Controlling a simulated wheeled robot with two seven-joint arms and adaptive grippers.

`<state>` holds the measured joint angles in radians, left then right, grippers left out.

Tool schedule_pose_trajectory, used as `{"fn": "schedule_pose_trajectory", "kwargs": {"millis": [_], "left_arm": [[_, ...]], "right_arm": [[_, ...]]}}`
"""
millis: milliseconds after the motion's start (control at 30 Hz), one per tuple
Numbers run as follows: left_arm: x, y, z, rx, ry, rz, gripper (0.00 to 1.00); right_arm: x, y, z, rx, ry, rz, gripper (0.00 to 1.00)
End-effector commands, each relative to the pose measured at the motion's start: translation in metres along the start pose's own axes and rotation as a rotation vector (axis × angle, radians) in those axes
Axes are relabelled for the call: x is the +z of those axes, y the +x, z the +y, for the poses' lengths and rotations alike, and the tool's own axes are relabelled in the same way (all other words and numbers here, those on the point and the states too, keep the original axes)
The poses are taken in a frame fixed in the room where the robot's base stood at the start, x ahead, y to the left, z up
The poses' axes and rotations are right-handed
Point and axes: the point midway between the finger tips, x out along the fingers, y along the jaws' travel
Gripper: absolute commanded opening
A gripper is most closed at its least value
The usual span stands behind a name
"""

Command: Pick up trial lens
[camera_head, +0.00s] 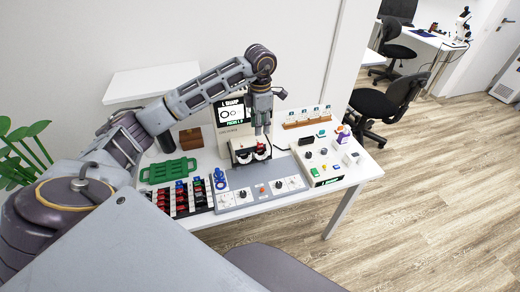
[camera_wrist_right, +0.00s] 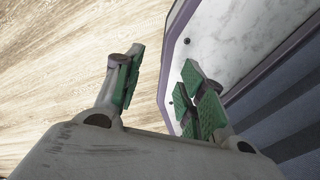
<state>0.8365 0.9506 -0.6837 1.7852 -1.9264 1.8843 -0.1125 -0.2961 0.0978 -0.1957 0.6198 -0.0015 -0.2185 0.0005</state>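Several small trial lenses with red, blue, green and dark tabs sit in the rack (camera_head: 190,197) at the front left of the table in the head view. A blue ring-shaped piece (camera_head: 219,179) stands just right of the rack; I cannot tell if it is a lens. My left gripper (camera_head: 262,131) points down with its two fingers apart, empty as far as I see. It is above a white stand with dark round parts (camera_head: 248,152), right of and behind the rack. My right gripper (camera_wrist_right: 165,78) is open and empty in the right wrist view, away from the lenses.
A green handled tray (camera_head: 168,171) and a brown box (camera_head: 191,138) lie left on the white table (camera_head: 345,184). A grey panel with knobs (camera_head: 262,191) runs along the front edge. A screen (camera_head: 231,113) stands behind. A black chair (camera_head: 385,103) is beyond the table's right.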

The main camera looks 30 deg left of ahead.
Motion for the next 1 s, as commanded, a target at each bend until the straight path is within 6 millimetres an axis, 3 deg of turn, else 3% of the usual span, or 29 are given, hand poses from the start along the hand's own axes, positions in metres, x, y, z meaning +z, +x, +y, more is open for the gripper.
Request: {"fn": "schedule_pose_trajectory", "kwargs": {"millis": [300, 833, 1000], "left_arm": [[0.0, 0.033, 0.0, -0.001, 0.001, 0.001, 0.33], [0.0, 0.039, 0.0, 0.0, 0.001, 0.001, 0.33], [0.002, 0.05, 0.0, -0.003, 0.001, 0.002, 0.33]], "right_arm": [[-0.001, -0.003, -0.006, -0.006, 0.001, 0.0, 0.4], [-0.002, -0.004, -0.01, -0.011, 0.002, 0.001, 0.4], [-0.002, -0.007, -0.01, -0.011, 0.002, 0.001, 0.4]]}}
